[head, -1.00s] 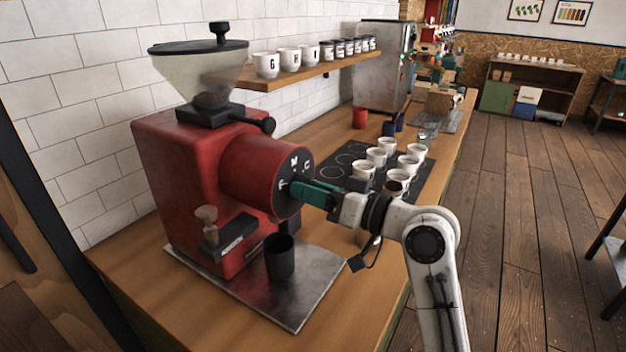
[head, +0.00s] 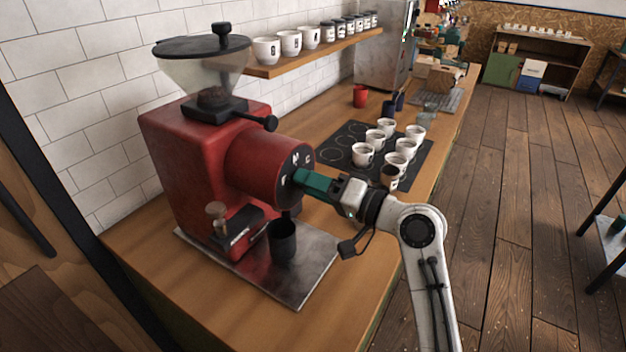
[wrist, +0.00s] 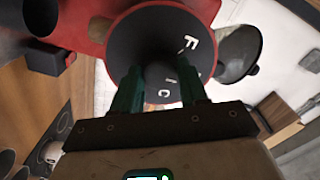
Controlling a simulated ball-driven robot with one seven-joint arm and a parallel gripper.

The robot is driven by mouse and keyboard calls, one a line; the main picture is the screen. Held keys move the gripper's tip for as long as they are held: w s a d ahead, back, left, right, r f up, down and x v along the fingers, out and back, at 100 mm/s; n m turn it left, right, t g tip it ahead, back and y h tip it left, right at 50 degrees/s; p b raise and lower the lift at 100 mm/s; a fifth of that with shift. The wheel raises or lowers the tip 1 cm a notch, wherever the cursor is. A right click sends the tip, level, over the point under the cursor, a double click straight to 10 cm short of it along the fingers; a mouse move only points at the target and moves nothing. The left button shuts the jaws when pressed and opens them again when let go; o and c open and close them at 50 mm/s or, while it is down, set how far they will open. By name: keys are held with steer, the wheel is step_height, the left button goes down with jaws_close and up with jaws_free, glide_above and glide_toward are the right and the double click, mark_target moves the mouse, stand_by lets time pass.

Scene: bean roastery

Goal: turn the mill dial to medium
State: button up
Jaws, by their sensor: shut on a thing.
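The red mill (head: 190,150) stands on the counter at the left with a clear hopper on top. Its dial (head: 297,160) is a dark disc on the end of a red drum, with white letters F, M and C. My gripper (head: 300,180) reaches the dial from the right, its teal fingers at the dial's middle. In the wrist view my gripper (wrist: 160,78) has one finger on each side of the dark centre of the dial (wrist: 130,45), shut on its knob. The knob is mostly hidden, and I cannot read which letter it points to.
A black cup (head: 282,243) stands on the metal tray (head: 300,290) below the dial. Several white cups (head: 363,154) stand on a black mat to the right. A shelf (head: 320,60) with cups is on the wall behind.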

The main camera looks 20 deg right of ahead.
stand_by(0.4)
steer(key=o, duration=1)
steer(key=shift+o, duration=0.2)
steer(key=b+v, duration=0.2)
steer(key=v, duration=0.8)
steer(key=shift+s+d+b, duration=0.25)
steer(key=shift+s+b, duration=0.05)
steer(key=shift+b, duration=0.05)
